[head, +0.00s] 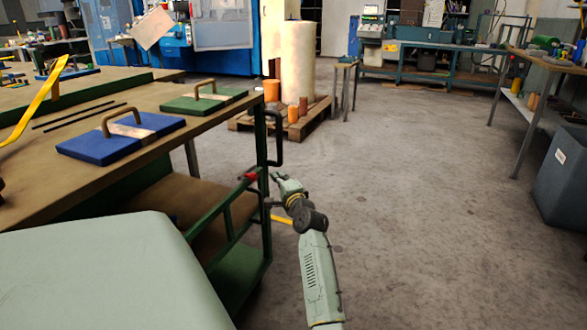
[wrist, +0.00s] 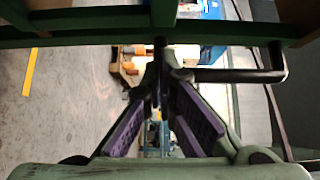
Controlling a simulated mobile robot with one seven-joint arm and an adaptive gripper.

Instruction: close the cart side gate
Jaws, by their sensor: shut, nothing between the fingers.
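The cart (head: 150,105) stands at the left of the head view, with a wooden top over a lower shelf. A green barred frame (head: 228,222), which looks like the side gate, runs along the cart's near side below the top. A red piece (head: 250,176) sits at its far upper corner. I cannot tell how far the gate is swung. My gripper (head: 276,178) is just right of that corner, shut and empty. In the wrist view my gripper (wrist: 160,72) has its purple-padded fingers together at the tips, close to a green rail (wrist: 90,30). Contact is unclear.
A black handle (head: 278,140) projects from the cart's corner post and shows in the wrist view (wrist: 240,76). Blue (head: 75,147) and green (head: 190,104) dies lie on the cart top. A pallet (head: 275,127) stands behind.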

